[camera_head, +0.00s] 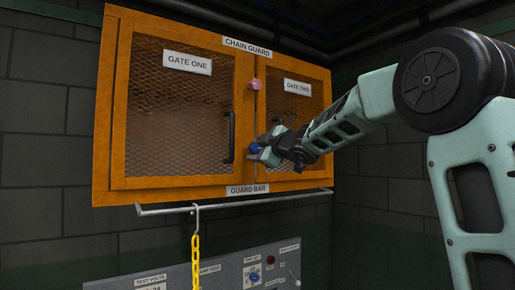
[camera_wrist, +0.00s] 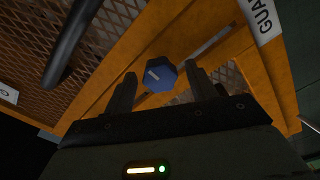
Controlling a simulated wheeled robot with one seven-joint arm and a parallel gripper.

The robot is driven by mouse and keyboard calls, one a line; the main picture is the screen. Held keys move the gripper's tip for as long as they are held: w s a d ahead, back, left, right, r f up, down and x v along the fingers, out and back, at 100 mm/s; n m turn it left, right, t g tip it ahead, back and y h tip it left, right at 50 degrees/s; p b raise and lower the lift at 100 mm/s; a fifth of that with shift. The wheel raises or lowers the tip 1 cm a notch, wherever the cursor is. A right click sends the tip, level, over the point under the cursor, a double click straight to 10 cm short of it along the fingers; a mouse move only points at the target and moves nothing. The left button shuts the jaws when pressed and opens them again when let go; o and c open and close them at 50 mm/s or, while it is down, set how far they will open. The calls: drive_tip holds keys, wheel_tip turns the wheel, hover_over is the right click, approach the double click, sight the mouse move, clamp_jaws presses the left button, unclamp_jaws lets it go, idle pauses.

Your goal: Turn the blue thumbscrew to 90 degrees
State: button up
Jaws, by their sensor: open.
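The blue thumbscrew (camera_wrist: 163,76) sits on the orange frame of the chain guard cabinet and has a faceted head. A short white line marks its face, slanting in the wrist view. In the head view the thumbscrew (camera_head: 255,147) shows small beside my gripper, partly hidden. My gripper (camera_wrist: 160,78) is open, with one finger on each side of the thumbscrew in the picture. A gap shows between the head and each finger, so it is not gripped. How deep the fingers reach around it I cannot tell. My gripper (camera_head: 263,153) also shows in the head view, at the cabinet front.
The orange cabinet (camera_head: 180,194) has two mesh doors and a black handle (camera_head: 231,137). A pink knob (camera_head: 255,85) sits higher on the frame. Below are a guard bar (camera_head: 240,202), a hanging yellow chain (camera_head: 195,255) and a grey panel with a blue dial (camera_head: 254,276).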

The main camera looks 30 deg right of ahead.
drive_tip(key=m, duration=1.1)
drive_tip(key=shift+m, duration=0.4)
drive_tip(key=c, duration=1)
drive_tip(key=n, duration=0.4)
drive_tip(key=shift+c, duration=0.2)
drive_tip(key=n, duration=1.2)
drive_tip(key=shift+n, duration=0.3)
drive_tip(key=o, duration=1.1)
